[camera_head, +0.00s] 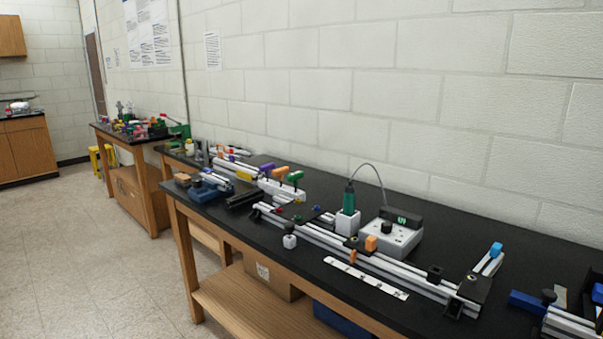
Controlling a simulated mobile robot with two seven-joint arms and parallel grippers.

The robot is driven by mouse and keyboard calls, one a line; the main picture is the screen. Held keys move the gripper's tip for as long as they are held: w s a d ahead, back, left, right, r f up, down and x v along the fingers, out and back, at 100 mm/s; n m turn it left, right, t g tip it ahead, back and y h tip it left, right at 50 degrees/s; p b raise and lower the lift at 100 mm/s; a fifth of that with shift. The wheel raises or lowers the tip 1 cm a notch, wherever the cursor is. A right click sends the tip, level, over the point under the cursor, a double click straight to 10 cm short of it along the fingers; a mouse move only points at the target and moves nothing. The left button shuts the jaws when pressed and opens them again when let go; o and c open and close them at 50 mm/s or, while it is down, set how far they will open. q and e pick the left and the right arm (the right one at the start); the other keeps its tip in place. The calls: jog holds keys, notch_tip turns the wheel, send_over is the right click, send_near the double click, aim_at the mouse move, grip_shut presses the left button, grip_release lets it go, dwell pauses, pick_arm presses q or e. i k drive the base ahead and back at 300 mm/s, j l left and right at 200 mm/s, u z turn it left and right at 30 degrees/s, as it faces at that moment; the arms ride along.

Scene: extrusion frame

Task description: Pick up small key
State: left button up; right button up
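I cannot pick out the small key for certain at this size. Several small tools with coloured handles stand in a light holder on the black bench (470,225): an orange handle (279,171), a green handle (295,176) and a purple one (266,166). Dark shafts seem to go down from the handles. An aluminium extrusion frame (330,238) lies along the bench, with an orange block (371,243) and a blue-topped piece (495,249) on it. Neither of my grippers is in view.
A soldering station (395,238) with a green-handled iron (349,196) stands behind the frame. A white ruler-like strip (366,278) lies near the front edge. A second cluttered bench (125,140) stands at the far left. The floor (90,260) in front is clear.

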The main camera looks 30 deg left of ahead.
aim_at(266, 168)
jog(key=j+z, duration=0.35)
jog(key=j, duration=0.7)
jog(key=j+z, duration=0.35)
jog(key=j, duration=0.7)
jog(key=k, duration=0.05)
